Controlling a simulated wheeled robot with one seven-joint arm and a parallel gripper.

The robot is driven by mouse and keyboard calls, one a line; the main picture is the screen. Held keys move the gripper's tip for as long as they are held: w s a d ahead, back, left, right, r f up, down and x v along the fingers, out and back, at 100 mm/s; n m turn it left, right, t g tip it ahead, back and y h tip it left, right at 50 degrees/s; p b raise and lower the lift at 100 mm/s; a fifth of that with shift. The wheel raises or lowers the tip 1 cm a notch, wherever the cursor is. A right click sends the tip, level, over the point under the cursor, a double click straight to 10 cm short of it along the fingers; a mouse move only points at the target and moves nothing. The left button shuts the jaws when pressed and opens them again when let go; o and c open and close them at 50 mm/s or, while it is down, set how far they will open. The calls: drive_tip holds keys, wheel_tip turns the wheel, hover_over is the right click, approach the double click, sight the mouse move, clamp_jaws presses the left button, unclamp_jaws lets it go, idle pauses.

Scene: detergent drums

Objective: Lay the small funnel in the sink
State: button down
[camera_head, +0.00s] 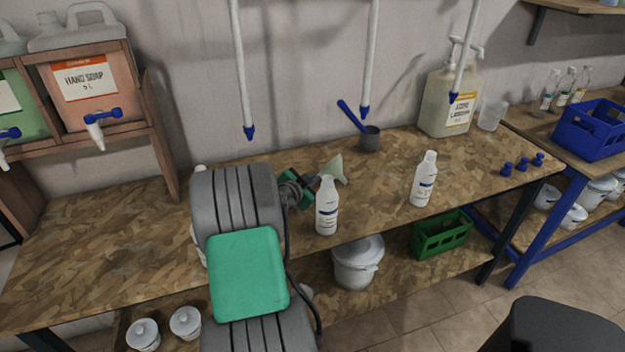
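A small pale green funnel (334,169) shows over the wooden workbench, just right of my gripper and behind a white bottle. My gripper (314,183) points right, with its end at or very close to the funnel. The fingers are small and partly hidden by the wrist and the bottle's top, so I cannot tell whether they are open or shut on the funnel. I cannot tell whether the funnel touches the bench. No sink shows in this view.
White bottles (327,207) and (423,180) stand on the workbench (110,240) near its front edge. A dark scoop cup (369,140) and a large pump jug (447,98) stand behind. White nozzle tubes (371,55) hang above. Bare bench lies at left.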

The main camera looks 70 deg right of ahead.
drive_tip(key=shift+f, duration=0.1)
drive_tip(key=shift+f, duration=0.1)
drive_tip(key=c, duration=1.7)
unclamp_jaws()
